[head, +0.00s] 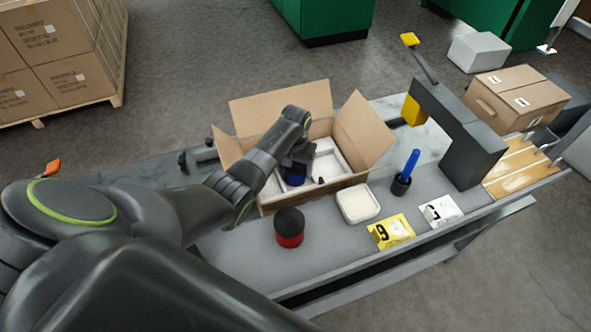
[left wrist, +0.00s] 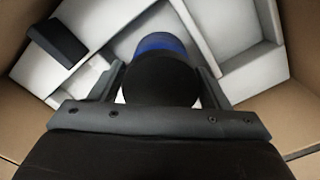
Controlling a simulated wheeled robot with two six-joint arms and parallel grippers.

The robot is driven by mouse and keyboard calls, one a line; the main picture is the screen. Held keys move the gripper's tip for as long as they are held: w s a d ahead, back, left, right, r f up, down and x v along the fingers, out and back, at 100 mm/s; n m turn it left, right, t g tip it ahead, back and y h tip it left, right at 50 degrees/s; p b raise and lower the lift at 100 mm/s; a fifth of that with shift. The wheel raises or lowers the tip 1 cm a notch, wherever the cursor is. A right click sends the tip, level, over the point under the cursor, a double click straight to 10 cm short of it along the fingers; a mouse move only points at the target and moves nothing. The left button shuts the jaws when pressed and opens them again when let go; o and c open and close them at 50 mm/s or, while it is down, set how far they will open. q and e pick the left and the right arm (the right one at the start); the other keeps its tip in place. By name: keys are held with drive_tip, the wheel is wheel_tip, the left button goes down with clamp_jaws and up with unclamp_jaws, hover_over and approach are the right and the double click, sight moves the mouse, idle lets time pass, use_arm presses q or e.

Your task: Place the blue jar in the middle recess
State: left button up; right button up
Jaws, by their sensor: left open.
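The blue jar (head: 294,178) has a dark lid and sits inside the open cardboard box (head: 290,100), within the white insert (head: 330,160). In the left wrist view the jar (left wrist: 160,42) stands between white partition walls, its black lid toward the camera. I cannot tell for certain which recess it is in. My left gripper (head: 298,160) reaches down into the box from above. In the left wrist view its open fingers (left wrist: 160,88) are on either side of the jar's lid. Any contact is unclear. My right gripper is out of view.
A red jar with a black lid (head: 289,232), a white tub (head: 358,203), a cup with a blue-handled tool (head: 402,183), a yellow card box (head: 391,231) and a white one (head: 440,210) stand in front. A grey crimper press (head: 455,135) stands right. Box flaps rise around the opening.

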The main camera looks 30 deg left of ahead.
use_arm(q)
wheel_tip(320, 180, up, 10)
drive_tip(key=shift+f+p, duration=0.1)
drive_tip(key=shift+p, duration=0.35)
